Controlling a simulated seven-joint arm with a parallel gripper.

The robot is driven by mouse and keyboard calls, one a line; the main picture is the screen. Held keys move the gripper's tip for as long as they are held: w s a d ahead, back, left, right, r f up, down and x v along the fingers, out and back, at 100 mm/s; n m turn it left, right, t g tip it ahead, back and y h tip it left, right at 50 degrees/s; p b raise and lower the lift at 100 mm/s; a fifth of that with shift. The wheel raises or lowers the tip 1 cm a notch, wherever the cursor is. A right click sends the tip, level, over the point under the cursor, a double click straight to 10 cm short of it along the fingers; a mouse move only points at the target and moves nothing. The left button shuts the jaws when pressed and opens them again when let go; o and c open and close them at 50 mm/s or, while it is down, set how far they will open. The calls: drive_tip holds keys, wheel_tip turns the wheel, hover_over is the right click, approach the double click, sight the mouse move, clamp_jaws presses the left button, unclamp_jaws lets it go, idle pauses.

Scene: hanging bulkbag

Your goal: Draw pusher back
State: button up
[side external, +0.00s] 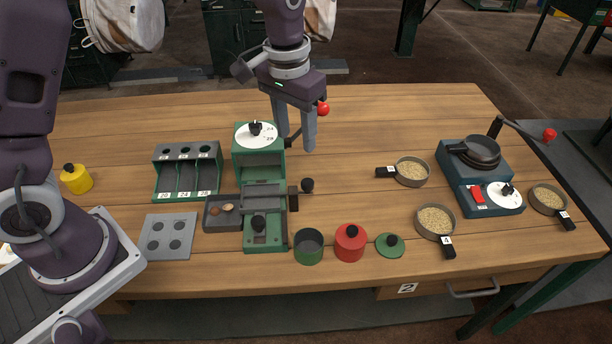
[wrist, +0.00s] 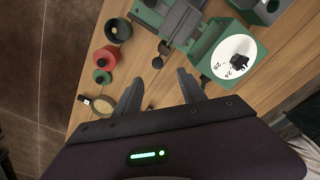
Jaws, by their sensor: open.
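The green machine (side external: 262,165) stands left of centre on the table, with a white numbered dial (side external: 257,135) on top. A dark block (side external: 293,198) and a black knob (side external: 307,185) stick out from its right side; they look like the pusher, and the knob also shows in the wrist view (wrist: 157,62).
A flat grey tray (side external: 220,223) with small brown pieces adjoins the machine's left side. A red ball (side external: 322,108) is beside my gripper.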

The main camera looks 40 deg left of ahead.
hover_over(308, 181)
drive_tip(key=shift+g, duration=0.4)
wheel_tip(308, 181, down, 6)
drive_tip(key=shift+s+r, duration=0.15)
wheel_tip(308, 181, down, 7)
drive_tip(key=shift+f, duration=0.2)
drive_tip(key=shift+c, duration=0.5)
clamp_jaws()
